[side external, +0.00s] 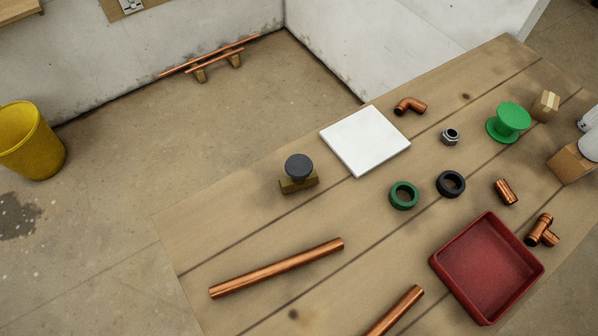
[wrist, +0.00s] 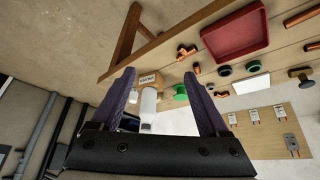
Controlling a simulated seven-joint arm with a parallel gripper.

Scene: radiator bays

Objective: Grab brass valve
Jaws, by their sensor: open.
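The brass valve (side external: 298,183) stands on the wooden workbench in the side view, left of the white square tile. It has a brass body and a dark round knob on top. In the wrist view the valve (wrist: 300,74) is small at the far right, well away from my fingers. My gripper (wrist: 159,73) shows only in the wrist view. Its two purple fingers are wide apart, with nothing held between them. My gripper is outside the side view.
Near the valve are a white tile (side external: 365,141) and a long copper pipe (side external: 277,268). A green ring (side external: 403,195), black ring (side external: 451,184), green spool (side external: 508,122) and red tray (side external: 487,267) lie to the right. A cardboard box (side external: 570,164) stands at the right edge.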

